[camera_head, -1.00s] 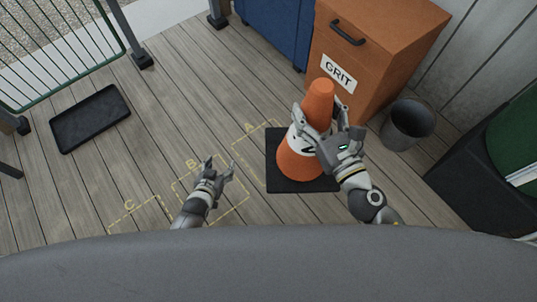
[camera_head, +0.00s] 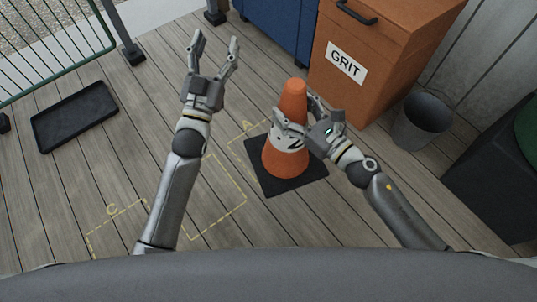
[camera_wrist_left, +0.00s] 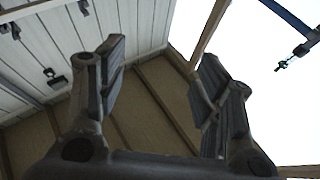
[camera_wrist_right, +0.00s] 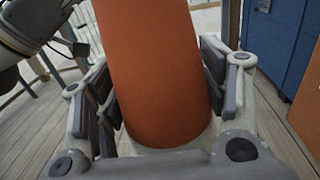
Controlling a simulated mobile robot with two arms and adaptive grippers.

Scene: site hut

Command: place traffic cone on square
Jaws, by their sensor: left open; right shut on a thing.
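The orange traffic cone (camera_head: 281,160) with a white band and a black square base (camera_head: 292,187) stands upright right of centre in the head view. My right gripper (camera_head: 295,110) is shut on its upper part, with a finger on each side; the right wrist view shows the orange cone (camera_wrist_right: 155,70) between the fingers. The base covers part of the yellow dashed square A (camera_head: 232,146); whether it touches the floor I cannot tell. Square C (camera_head: 112,212) is at lower left. Another square (camera_head: 240,205) is partly behind my left arm. My left gripper (camera_head: 216,44) is open and empty, raised.
The orange grit box (camera_head: 405,45) and a grey bin (camera_head: 420,120) stand right of the cone. A blue container (camera_head: 275,25) is at the back. A black tray (camera_head: 75,117) lies at left near a green fence (camera_head: 50,40).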

